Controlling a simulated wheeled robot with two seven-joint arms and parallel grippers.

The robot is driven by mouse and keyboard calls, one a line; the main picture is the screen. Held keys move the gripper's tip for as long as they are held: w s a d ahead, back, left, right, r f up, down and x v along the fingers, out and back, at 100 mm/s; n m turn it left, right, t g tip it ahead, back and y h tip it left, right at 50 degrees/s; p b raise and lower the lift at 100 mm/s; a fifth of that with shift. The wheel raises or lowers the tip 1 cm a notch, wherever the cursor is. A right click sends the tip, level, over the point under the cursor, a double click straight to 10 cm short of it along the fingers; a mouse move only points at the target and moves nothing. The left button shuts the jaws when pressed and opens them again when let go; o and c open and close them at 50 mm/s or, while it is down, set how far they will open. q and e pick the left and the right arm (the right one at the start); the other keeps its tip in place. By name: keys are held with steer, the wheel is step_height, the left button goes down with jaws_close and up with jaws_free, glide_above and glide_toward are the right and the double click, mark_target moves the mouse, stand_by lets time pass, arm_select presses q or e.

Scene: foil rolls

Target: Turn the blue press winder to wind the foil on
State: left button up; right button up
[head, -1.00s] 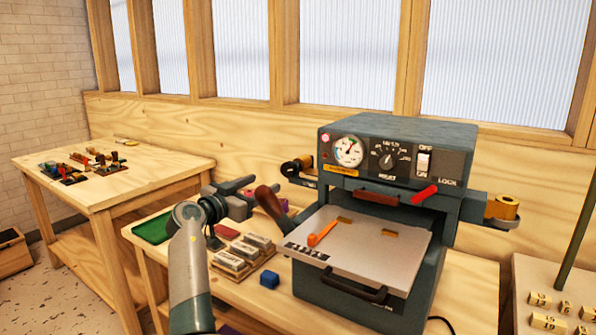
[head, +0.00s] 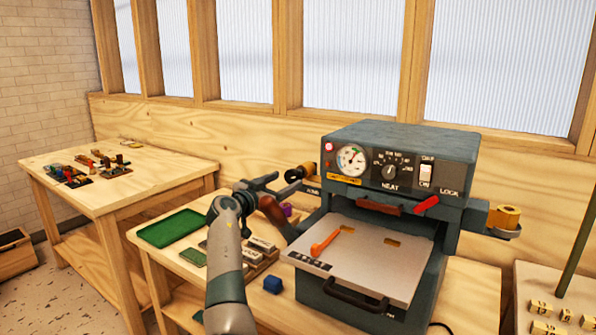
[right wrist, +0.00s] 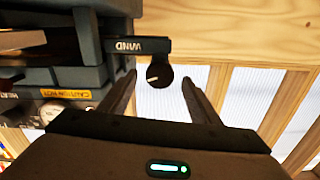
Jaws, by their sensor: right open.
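The blue-grey press (head: 440,235) stands on the bench. Its winder, a dark arm marked WIND (right wrist: 137,46) with a round black knob (right wrist: 155,77), shows in the right wrist view. My right gripper (head: 290,184) is open beside that side. In the right wrist view, the fingers of my right gripper (right wrist: 158,78) stand on either side of the knob, with gaps showing; contact is not visible. My left gripper is not in view.
The press plate (head: 365,262) is pulled out with an orange stick (head: 324,243) on it. A green tray (head: 172,228), small blocks and a blue cube (head: 272,284) lie on the bench. A gold roll (head: 505,216) is on the press's right side. A wooden wall stands behind.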

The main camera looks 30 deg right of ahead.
mark_target(290, 177)
steer(key=x, duration=0.3)
steer(key=shift+w+d+r+p, duration=0.1)
steer(key=shift+d+r+p, duration=0.05)
steer(key=shift+p, duration=0.25)
steer(key=x, duration=0.3)
steer(key=shift+d+p, duration=0.2)
steer(key=shift+p, duration=0.2)
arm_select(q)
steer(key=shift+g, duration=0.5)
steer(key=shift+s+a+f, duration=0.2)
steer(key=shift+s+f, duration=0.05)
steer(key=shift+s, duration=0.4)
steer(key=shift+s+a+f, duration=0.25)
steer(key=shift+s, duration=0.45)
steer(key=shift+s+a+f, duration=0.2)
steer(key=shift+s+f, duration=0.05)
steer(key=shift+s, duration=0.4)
arm_select(e)
steer(key=shift+w+d, duration=0.3)
steer(key=shift+d, duration=0.3)
